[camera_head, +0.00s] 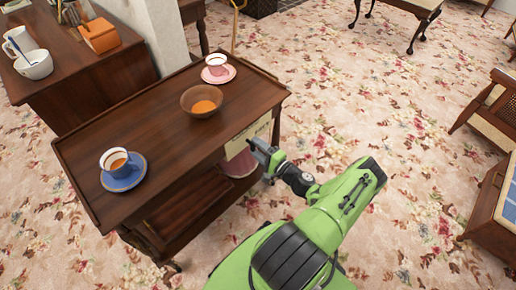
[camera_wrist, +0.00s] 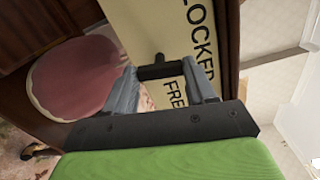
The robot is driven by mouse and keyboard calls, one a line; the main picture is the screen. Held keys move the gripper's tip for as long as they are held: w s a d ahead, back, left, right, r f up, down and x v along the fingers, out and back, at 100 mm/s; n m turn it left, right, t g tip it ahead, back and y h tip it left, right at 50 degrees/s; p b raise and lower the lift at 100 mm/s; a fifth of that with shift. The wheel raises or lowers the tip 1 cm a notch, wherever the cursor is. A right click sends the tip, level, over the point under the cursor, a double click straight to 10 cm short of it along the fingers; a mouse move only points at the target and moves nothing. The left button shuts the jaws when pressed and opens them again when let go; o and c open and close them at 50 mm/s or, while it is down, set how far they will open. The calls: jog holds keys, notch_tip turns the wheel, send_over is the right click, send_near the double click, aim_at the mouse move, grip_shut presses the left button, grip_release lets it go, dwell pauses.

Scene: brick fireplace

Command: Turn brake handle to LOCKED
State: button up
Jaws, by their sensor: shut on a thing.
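A cream label plate (camera_head: 245,138) is on the side of a dark wooden trolley (camera_head: 150,130). In the wrist view the plate (camera_wrist: 145,22) carries the black words LOCKED and FREE, seen sideways and partly covered. My gripper (camera_head: 258,152) is at this plate, beside the trolley's right side. In the wrist view my gripper (camera_wrist: 160,76) is shut on the dark bar of the brake handle (camera_wrist: 160,71), which lies across between the fingertips. The handle's pivot and exact setting cannot be told. In the head view the handle is too small to make out.
On the trolley top stand a blue cup and saucer (camera_head: 123,172), a brown bowl (camera_head: 202,101) and a pink cup and saucer (camera_head: 218,71). A round pink thing (camera_wrist: 75,78) is on a lower shelf. A dark cabinet (camera_head: 75,75) stands behind; patterned carpet is open to the right.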

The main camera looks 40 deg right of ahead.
jog(key=shift+n, duration=0.6)
jog(key=o, duration=1)
jog(key=shift+o, duration=0.2)
jog(key=s+p, duration=0.2)
jog(key=s, duration=1.3)
jog(key=shift+s+d, duration=0.2)
jog(key=shift+s, duration=0.2)
